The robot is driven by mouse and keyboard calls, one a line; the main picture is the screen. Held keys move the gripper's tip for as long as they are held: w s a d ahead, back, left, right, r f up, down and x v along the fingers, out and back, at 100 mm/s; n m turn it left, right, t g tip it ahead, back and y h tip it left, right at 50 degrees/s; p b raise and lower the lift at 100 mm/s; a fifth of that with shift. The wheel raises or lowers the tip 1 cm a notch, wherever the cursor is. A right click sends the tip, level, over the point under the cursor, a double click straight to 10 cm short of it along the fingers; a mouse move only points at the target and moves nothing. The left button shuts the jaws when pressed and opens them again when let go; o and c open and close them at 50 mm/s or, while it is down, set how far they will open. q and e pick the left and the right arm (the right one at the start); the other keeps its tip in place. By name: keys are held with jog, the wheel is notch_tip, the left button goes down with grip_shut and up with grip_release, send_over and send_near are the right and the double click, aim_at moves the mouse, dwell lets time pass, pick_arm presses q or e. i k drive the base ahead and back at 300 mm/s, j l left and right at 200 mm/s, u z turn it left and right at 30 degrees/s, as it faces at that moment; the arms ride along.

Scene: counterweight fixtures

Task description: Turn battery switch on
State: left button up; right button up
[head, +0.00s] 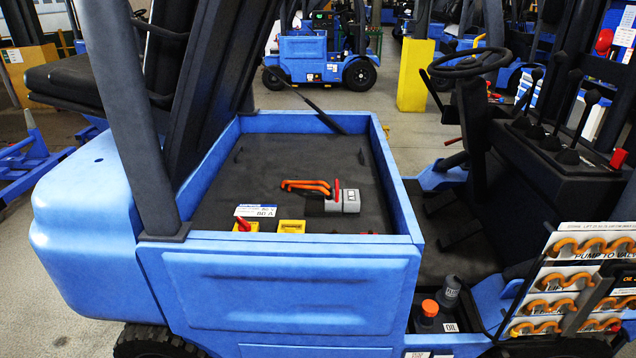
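A blue forklift has an open battery compartment (270,160) with a dark floor. In it lies a grey box (349,203) with a small upright red lever (337,190) on its left side. Orange cables (306,186) run left from the box. I cannot tell for sure whether this box is the battery switch. A yellow block with a red knob (244,224) sits at the near left, and a second yellow block (291,227) stands to its right. Neither of my grippers is clearly visible in the head view.
The compartment's blue front wall (290,290) faces me. A steering wheel (469,63) and several black levers (568,130) are at the right. Bottles (429,312) and a rack of orange hooks (565,277) are at lower right. A yellow post (415,75) stands behind.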

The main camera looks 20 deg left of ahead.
aim_at(244, 225)
jog(key=u, duration=1.3)
jog(key=z, duration=1.35)
jog(key=i+j+u, duration=0.15)
jog(key=u, duration=0.3)
jog(key=i+j+u, duration=0.1)
jog(key=u, duration=0.35)
jog(key=i+u, duration=0.2)
jog(key=u, duration=0.25)
